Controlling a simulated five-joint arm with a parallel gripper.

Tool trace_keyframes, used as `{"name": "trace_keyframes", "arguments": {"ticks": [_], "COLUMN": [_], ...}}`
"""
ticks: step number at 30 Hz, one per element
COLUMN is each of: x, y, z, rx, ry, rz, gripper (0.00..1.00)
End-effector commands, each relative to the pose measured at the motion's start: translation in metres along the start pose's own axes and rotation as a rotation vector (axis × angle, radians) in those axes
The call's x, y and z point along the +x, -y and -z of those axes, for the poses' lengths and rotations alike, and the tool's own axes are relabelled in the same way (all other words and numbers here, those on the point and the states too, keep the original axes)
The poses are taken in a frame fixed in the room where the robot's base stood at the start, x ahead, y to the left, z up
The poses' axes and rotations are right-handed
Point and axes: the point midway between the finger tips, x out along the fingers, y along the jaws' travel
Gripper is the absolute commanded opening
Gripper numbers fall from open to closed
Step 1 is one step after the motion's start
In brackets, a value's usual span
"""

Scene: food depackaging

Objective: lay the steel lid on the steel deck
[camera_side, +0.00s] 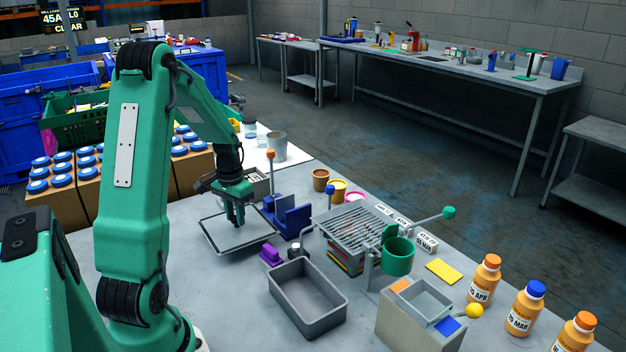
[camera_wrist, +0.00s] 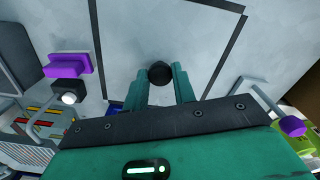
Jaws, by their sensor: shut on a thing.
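The steel lid (camera_side: 226,237) is a pale flat square inside a dark outline, below my gripper in the side view. Its round black knob (camera_wrist: 160,73) sits between my fingers in the wrist view. My gripper (camera_side: 238,222) points down and is shut on the knob. The plate (camera_wrist: 150,30) spreads around it, with dark lines on three visible sides. The steel deck (camera_side: 225,300) is the grey worktop under it. I cannot tell whether the lid touches the deck or hangs just above it. The fingers and wrist hide part of the plate.
A purple block (camera_side: 270,255) and blue stand (camera_side: 290,218) are close to the lid's right. An open grey bin (camera_side: 333,302) stands in front, a slatted rack (camera_side: 355,224) and green cup (camera_side: 397,257) farther right. The worktop left of the bin is clear.

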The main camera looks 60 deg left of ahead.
Motion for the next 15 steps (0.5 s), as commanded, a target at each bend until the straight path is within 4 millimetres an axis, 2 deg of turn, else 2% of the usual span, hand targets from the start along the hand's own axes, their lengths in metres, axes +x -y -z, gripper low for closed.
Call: {"name": "trace_keyframes", "arguments": {"ticks": [10, 15], "x": [0.031, 0.037], "y": [0.0, 0.0], "z": [0.0, 0.0], "rx": [0.0, 0.0], "ry": [0.002, -0.001], "rz": [-0.001, 0.0], "gripper": [0.0, 0.0]}}
